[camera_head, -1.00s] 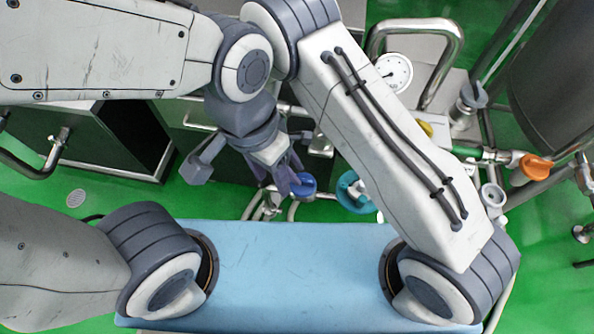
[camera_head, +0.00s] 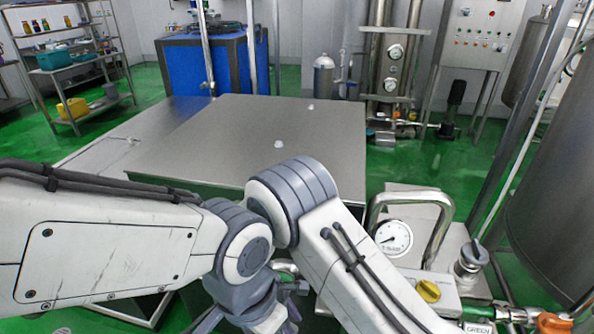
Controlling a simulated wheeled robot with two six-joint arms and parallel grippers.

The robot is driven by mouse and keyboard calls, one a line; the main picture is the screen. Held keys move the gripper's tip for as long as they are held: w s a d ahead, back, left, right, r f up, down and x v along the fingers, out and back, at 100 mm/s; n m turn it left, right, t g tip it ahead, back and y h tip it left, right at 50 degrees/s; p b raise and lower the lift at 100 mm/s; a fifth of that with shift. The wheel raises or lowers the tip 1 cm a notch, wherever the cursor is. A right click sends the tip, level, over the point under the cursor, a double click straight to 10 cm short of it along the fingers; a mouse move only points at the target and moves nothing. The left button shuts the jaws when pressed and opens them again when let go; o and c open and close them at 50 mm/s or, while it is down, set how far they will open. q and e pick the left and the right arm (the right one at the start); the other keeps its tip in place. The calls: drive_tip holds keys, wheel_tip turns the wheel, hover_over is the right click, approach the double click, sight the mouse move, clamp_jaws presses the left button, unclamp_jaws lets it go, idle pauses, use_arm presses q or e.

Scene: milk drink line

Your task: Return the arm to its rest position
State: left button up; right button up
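A white arm with grey joints comes in from the left, and its grey wrist hangs down at the bottom middle. The left gripper (camera_head: 262,316) shows only in part there and is cut off by the lower edge, so I cannot tell if it is open or shut. I see nothing clearly held in it. The other white arm slants up from the lower right to a grey joint close beside this wrist. The right gripper is not in view.
A broad steel table (camera_head: 318,135) lies beyond the arms. A pressure gauge (camera_head: 393,237) and a bent steel pipe (camera_head: 440,215) stand close to the right. A large dark tank (camera_head: 560,180) fills the right edge. Shelves (camera_head: 85,75) and a blue machine (camera_head: 225,62) stand farther back.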

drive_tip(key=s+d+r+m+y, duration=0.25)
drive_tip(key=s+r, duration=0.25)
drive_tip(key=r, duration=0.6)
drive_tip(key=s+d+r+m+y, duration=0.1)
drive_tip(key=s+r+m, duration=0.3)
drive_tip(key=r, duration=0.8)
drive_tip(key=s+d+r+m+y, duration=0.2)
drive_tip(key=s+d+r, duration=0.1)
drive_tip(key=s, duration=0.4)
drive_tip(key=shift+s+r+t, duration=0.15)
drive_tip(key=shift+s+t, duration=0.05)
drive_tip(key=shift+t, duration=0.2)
use_arm(q)
drive_tip(key=shift+d, duration=0.1)
